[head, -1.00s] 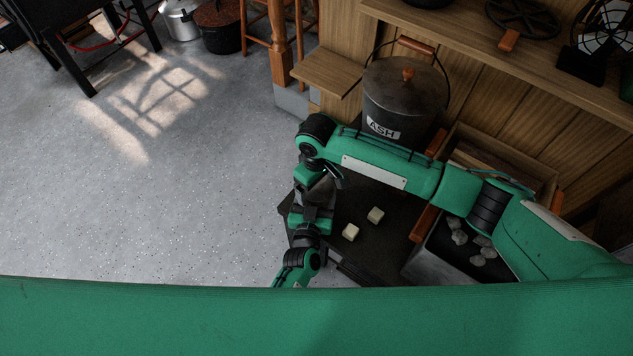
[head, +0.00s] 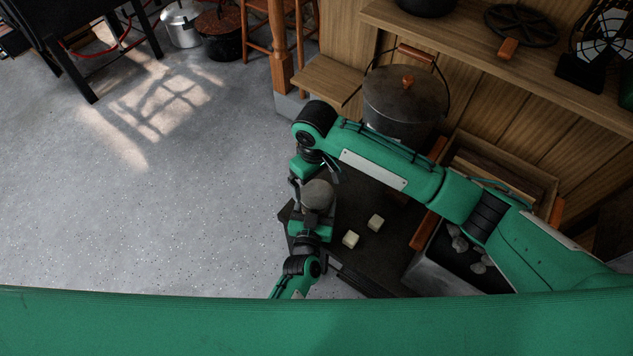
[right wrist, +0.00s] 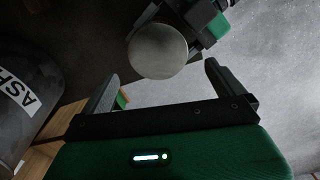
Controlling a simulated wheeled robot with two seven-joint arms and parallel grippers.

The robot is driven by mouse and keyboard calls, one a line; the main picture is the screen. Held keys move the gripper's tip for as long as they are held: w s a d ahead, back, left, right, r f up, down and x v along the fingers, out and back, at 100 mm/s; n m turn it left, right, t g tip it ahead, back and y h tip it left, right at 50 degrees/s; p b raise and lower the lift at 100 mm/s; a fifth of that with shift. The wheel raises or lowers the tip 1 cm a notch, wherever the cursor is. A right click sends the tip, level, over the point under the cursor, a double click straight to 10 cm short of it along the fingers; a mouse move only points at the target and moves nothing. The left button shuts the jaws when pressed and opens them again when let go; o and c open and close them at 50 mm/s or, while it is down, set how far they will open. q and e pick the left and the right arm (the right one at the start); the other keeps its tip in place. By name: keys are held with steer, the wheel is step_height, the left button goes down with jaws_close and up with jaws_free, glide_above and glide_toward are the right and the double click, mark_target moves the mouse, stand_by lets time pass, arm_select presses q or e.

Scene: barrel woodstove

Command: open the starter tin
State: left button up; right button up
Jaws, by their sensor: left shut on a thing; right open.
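The starter tin (head: 317,196) shows a round, dull grey end in the head view. It is held above a dark surface (head: 385,262). The same round end (right wrist: 158,52) faces the camera in the right wrist view. My left gripper (head: 312,214) is shut on the tin from below in the picture; its fingers are partly hidden. My right gripper (head: 316,180) is open at the tin's upper side in the head view. In the right wrist view its fingers stand apart, with the tin beyond and between their tips; I cannot tell whether they touch it.
A lidded ash bucket (head: 405,95) stands behind my right arm. A box with grey lumps (head: 478,268) and a wooden crate (head: 530,170) are at right. Floor at left is clear.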

mark_target(317, 193)
steer(key=shift+s+r+m, duration=0.1)
steer(key=shift+r+m, duration=0.6)
steer(key=shift+r, duration=0.1)
steer(key=shift+r+m, duration=0.2)
steer(key=shift+m, duration=0.1)
steer(key=shift+d+f, duration=0.1)
steer(key=shift+d, duration=0.05)
step_height(317, 193, down, 8)
steer(key=shift+r, duration=0.2)
steer(key=c, duration=1)
steer(key=shift+n, duration=1.3)
